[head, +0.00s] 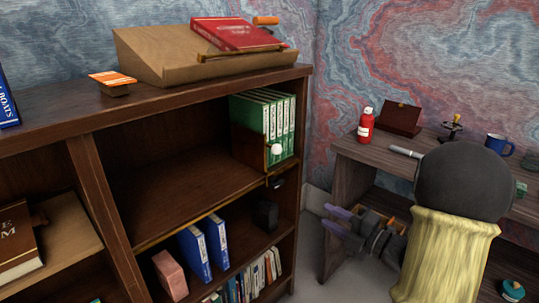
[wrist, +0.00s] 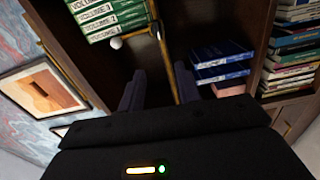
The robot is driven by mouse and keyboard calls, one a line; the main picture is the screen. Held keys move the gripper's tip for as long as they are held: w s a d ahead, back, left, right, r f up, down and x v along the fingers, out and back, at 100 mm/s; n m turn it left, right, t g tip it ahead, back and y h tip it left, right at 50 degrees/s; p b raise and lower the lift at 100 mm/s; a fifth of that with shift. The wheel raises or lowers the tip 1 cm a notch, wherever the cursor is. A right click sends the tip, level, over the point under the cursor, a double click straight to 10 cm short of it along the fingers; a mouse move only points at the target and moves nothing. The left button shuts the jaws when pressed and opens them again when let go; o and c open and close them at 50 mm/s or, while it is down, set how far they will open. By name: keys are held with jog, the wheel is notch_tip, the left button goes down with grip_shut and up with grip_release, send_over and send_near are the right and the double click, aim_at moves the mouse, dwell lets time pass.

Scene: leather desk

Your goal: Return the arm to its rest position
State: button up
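My gripper (head: 328,217) is in front of the right end of the bookshelf, in the gap beside the desk. Its two purple-grey fingers point left toward the shelf. In the wrist view my gripper (wrist: 157,74) has its fingers apart with nothing between them. My arm, with a dark round joint and a yellow sleeve, stands at the right of the head view and hides part of the desk.
The bookshelf (head: 303,150) holds green binders (head: 265,128), blue binders (head: 203,245) and a dark box (head: 265,215). The desk (head: 370,157) carries a red bottle (head: 366,126), a brown box (head: 400,119) and a blue mug (head: 498,144). Floor shows between shelf and desk.

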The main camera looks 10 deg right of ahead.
jog(key=w+f+m+g+h+p, duration=0.2)
jog(key=w+f+m+h, duration=0.1)
jog(key=m+h, duration=0.7)
jog(key=s+a+f+m+g+p, duration=0.2)
jog(key=s+a+m+g, duration=0.3)
jog(key=s+m, duration=0.3)
jog(key=s+a+f+m+g+p, duration=0.1)
jog(key=s+a+m+g, duration=0.4)
jog(key=s+m, duration=0.3)
notch_tip(320, 180, up, 37)
jog(key=n+p, duration=0.1)
jog(key=p, duration=3.6)
jog(key=shift+s+h, duration=0.3)
jog(key=shift+s, duration=0.05)
